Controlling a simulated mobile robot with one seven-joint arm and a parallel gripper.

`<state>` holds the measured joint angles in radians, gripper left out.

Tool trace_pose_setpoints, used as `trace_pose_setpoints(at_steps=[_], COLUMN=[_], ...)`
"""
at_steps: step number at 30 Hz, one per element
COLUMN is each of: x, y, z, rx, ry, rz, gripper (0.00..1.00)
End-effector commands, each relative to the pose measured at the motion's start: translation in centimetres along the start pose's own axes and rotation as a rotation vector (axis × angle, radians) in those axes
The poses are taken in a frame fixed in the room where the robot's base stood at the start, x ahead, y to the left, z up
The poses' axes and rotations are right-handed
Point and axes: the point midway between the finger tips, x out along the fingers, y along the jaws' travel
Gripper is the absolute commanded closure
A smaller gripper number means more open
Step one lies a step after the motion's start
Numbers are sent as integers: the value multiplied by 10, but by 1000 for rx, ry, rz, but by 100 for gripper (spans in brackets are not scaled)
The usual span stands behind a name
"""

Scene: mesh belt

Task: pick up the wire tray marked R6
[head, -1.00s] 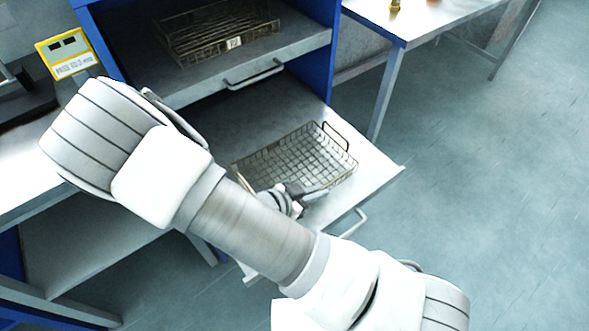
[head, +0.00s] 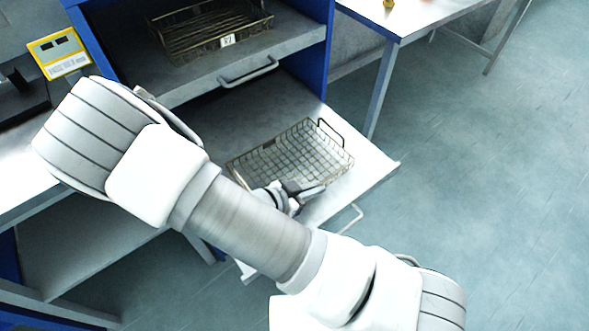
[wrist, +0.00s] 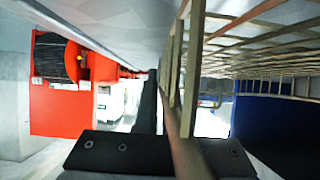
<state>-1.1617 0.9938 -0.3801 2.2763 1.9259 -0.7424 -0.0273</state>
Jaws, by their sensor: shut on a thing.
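A wire tray (head: 318,151) of thin brownish wire, with a dark loop handle at its far right end, is at the lower pulled-out shelf. No tag on it is visible, so I cannot read its marking. My gripper (head: 303,191) is at the tray's near side, shut on its rim. In the wrist view, the tray's wire mesh (wrist: 262,38) fills the upper right, and a rim wire runs down between the dark fingers of my gripper (wrist: 165,105). I cannot tell whether the tray rests on the shelf or is slightly above it.
The lower shelf (head: 372,165) is pulled out, with a bar handle on its front. Above it, another wire tray (head: 190,43) with a white tag sits on the upper shelf (head: 205,88). Blue posts flank the shelves. A table (head: 425,20) stands at the right; open floor lies beyond.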

Motion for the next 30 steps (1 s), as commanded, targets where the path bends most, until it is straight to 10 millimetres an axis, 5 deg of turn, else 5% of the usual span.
trace_pose_setpoints(at_steps=[8, 17, 26, 30], x=[-3, -22, -7, -8], y=[0, 0, 59, 66], z=[-6, -41, -91, -104], rx=[2, 5, 2, -4], ry=[0, -2, 0, 6], rz=[0, 0, 5, 0], gripper=[100, 100, 100, 100])
